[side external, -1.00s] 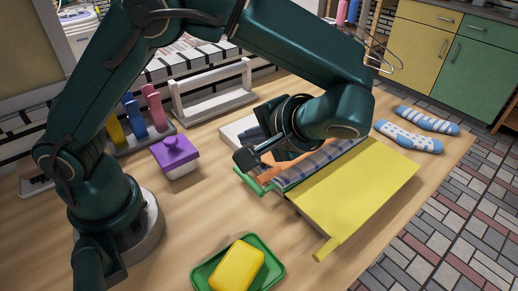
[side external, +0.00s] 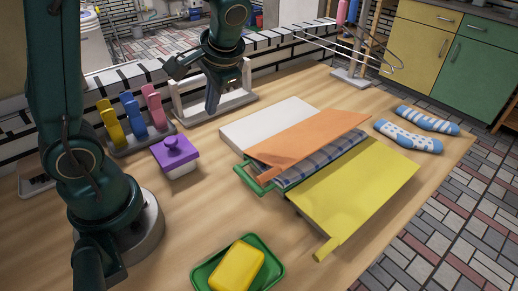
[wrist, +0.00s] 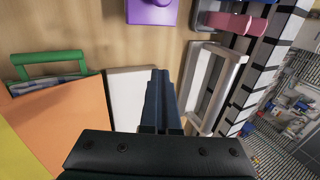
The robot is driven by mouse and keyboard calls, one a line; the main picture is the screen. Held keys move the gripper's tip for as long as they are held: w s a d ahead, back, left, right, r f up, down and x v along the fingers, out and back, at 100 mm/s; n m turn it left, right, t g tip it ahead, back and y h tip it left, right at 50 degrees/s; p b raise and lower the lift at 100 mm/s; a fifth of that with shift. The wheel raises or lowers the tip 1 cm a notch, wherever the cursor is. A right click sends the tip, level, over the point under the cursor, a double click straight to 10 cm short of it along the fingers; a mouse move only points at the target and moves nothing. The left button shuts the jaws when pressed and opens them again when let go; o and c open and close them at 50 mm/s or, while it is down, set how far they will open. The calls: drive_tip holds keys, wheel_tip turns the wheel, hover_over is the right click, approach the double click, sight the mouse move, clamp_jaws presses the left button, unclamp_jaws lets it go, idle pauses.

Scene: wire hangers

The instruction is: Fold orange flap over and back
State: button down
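The orange flap (side external: 308,138) lies between a white flap (side external: 270,121) and the blue plaid cloth (side external: 318,162) of a folding board. It covers part of the cloth; I cannot tell whether it lies flat or slightly raised. A small orange tab shows at its near end. The yellow flap (side external: 355,185) is spread out on the right. In the wrist view the orange flap (wrist: 62,125) fills the lower left. My gripper (side external: 212,108) is raised away from the board, to its left, near the white rack. Its fingers (wrist: 160,75) look closed together and empty.
A white rack (side external: 180,106) stands behind my gripper. Colored clips (side external: 130,115) and a purple-lidded box (side external: 175,152) are at left. A green tray (side external: 205,275) with a yellow block is in front. Patterned socks (side external: 410,138) lie right. A wire hanger stand (side external: 350,75) is at the back.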

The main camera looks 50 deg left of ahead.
drive_tip(key=a+f+h, duration=0.2)
drive_tip(key=a+f, duration=0.2)
drive_tip(key=h, duration=0.2)
hover_over(205, 142)
wheel_tip(205, 142, down, 6)
drive_tip(key=shift+r, duration=0.2)
drive_tip(key=shift+f+h, duration=0.5)
drive_tip(key=shift+f, duration=0.2)
drive_tip(key=c, duration=0.8)
unclamp_jaws()
wheel_tip(205, 142, up, 7)
